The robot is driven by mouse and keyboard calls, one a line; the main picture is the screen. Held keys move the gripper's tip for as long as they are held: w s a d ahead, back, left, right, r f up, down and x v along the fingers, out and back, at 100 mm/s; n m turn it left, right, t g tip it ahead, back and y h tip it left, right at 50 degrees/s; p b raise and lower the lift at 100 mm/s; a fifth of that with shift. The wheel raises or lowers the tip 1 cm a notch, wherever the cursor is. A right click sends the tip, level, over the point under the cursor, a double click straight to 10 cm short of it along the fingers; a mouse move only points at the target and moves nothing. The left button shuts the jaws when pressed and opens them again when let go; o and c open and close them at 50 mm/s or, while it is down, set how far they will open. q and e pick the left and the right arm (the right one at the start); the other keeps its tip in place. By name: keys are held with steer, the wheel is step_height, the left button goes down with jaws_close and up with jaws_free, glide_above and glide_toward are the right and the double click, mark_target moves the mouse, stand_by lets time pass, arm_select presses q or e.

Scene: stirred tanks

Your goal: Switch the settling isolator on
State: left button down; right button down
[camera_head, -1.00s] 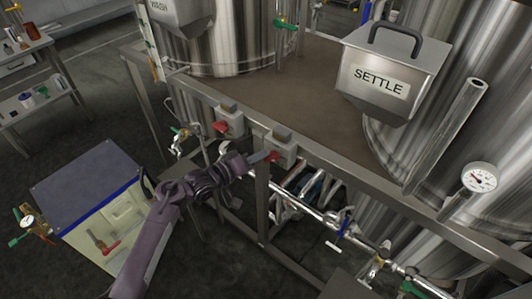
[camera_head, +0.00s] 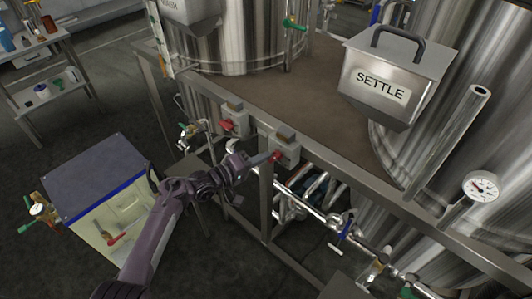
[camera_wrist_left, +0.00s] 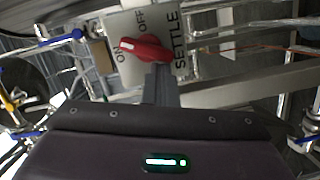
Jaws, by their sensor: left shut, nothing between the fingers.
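The settling isolator (camera_head: 287,148) is a grey box on the front rail of the platform, with a red handle (camera_head: 277,155). In the left wrist view its plate (camera_wrist_left: 182,18) reads SETTLE, ON and OFF. The red handle there (camera_wrist_left: 143,49) lies crosswise, its white-marked end at the left beside ON. My left gripper (camera_head: 268,158) is shut and empty, with its fingertips at the handle. In the left wrist view the fingers (camera_wrist_left: 158,75) reach the handle's lower edge and appear to touch it. My right gripper is out of view.
A second grey box with a red handle (camera_head: 235,120) sits left on the same rail. A hopper labelled SETTLE (camera_head: 391,85) stands on the platform above. Pipes and valves (camera_head: 335,222) run below the rail. A cabinet (camera_head: 95,175) stands at left.

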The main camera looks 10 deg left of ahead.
arm_select(q)
steer(key=shift+s+d+f+n+h, duration=0.1)
steer(key=shift+f+n+h, duration=0.05)
steer(key=shift+n, duration=0.4)
steer(key=shift+d+f+n+h, duration=0.1)
steer(key=shift+f+n+h, duration=0.05)
steer(key=shift+n, duration=0.4)
steer(key=shift+a, duration=0.1)
